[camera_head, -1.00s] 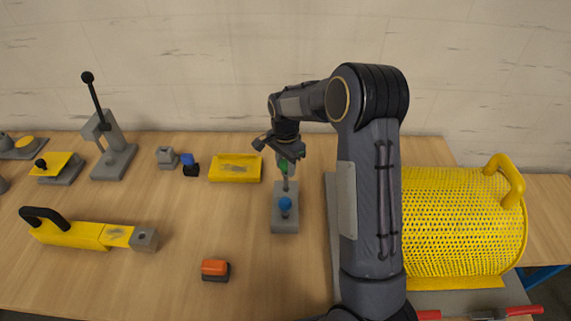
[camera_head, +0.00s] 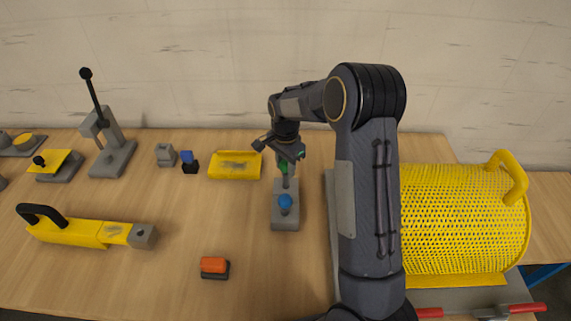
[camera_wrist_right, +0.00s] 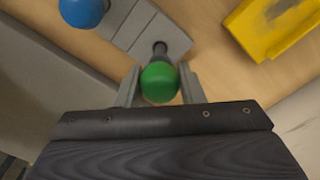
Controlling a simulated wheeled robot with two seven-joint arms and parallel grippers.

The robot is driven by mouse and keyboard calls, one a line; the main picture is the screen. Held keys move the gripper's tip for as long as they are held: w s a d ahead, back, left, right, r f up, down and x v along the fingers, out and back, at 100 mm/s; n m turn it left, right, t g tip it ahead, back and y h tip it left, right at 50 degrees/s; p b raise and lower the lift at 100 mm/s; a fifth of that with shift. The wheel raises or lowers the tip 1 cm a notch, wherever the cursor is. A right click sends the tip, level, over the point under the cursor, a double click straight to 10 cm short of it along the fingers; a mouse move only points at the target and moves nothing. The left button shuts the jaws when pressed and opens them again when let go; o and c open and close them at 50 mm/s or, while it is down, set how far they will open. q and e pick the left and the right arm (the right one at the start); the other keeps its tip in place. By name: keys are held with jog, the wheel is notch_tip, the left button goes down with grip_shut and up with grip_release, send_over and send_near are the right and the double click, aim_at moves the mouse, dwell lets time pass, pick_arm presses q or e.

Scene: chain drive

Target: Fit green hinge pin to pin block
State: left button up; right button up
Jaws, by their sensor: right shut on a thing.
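The green hinge pin (camera_wrist_right: 159,82) has a round green head and a dark shank. It also shows in the head view (camera_head: 284,167), below my gripper. My right gripper (camera_head: 283,160) is shut on its head, one finger on each side in the right wrist view (camera_wrist_right: 159,86). The grey pin block (camera_head: 285,222) lies on the table under the gripper; it also shows in the right wrist view (camera_wrist_right: 150,32). The pin is over the block's far end; whether its shank is in a hole cannot be told. A blue-headed pin (camera_head: 285,201) stands on the block's nearer part. My left gripper is not in view.
A yellow tray (camera_head: 235,177) lies just left of the block. A yellow perforated drum guard (camera_head: 462,222) stands at the right. An orange-and-black piece (camera_head: 214,266) lies in front.

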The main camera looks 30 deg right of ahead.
aim_at(286, 172)
jog(key=shift+f+b, duration=1.15)
jog(key=shift+f, duration=0.6)
jog(key=o, duration=1.1)
jog(key=shift+r, duration=0.15)
notch_tip(286, 172, up, 8)
jog(key=shift+f+b, duration=0.15)
jog(key=shift+b, duration=0.15)
